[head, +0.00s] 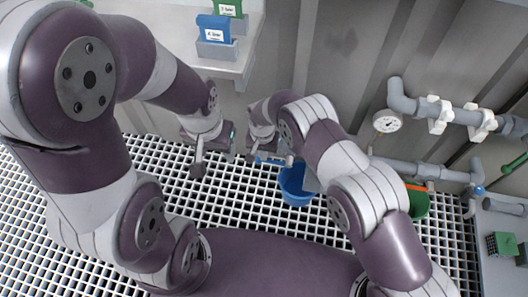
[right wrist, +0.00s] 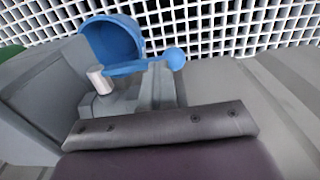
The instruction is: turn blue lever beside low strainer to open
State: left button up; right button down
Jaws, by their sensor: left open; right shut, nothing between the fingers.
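A blue lever (head: 273,160) shows beside my right gripper (head: 257,150) in the head view. In the right wrist view the lever's bar ends in a blue round knob (right wrist: 173,58), with my right gripper (right wrist: 155,84) shut and empty close to the bar. I cannot tell if they touch. A silver round stub (right wrist: 98,80) stands near the bar's other end. My left gripper (head: 198,160) is open and empty, left of the right one, above the grating. I cannot make out the low strainer; my right arm covers part of that area.
A blue bucket (head: 296,186) stands on the white grating (head: 250,215); a green bucket (head: 418,204) is further right, partly behind my arm. Grey pipes (head: 455,116) with a round gauge (head: 386,121) run along the wall. A shelf (head: 226,67) holds blue and green labelled boxes.

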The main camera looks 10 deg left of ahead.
notch_tip(320, 180, up, 13)
jog(key=p, duration=0.6)
jog(key=shift+a+f, duration=0.15)
jog(key=shift+f, duration=0.05)
